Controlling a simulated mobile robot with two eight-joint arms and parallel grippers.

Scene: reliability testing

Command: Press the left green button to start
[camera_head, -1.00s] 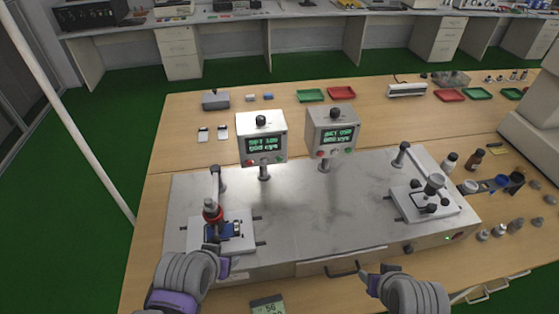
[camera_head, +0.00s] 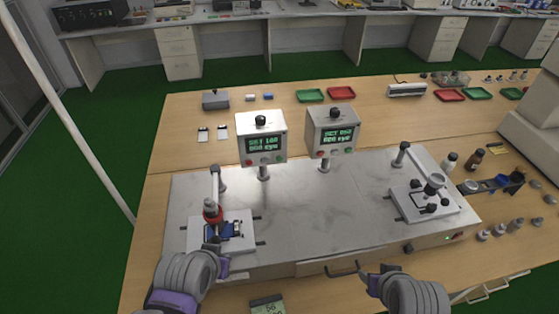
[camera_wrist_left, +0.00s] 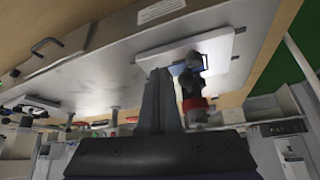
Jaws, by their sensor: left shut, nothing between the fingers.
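The left control box (camera_head: 261,138) stands on a post on the grey bench plate and has a lit display. Its green button (camera_head: 279,158) is at the lower right of its face, beside a white and a red one. The right control box (camera_head: 332,132) has a similar row with its own green button (camera_head: 348,151). My left gripper (camera_head: 213,250) is low at the front left, well apart from the buttons; its shut, empty fingers (camera_wrist_left: 160,95) show in the left wrist view. My right gripper (camera_head: 364,279) is at the plate's front edge; its jaw state is unclear.
A press fixture with a red ring (camera_head: 212,213) stands over a blue device on a white pad, just beyond my left gripper. Another fixture (camera_head: 430,195) and several bottles stand at the right. The plate's middle (camera_head: 300,220) is clear.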

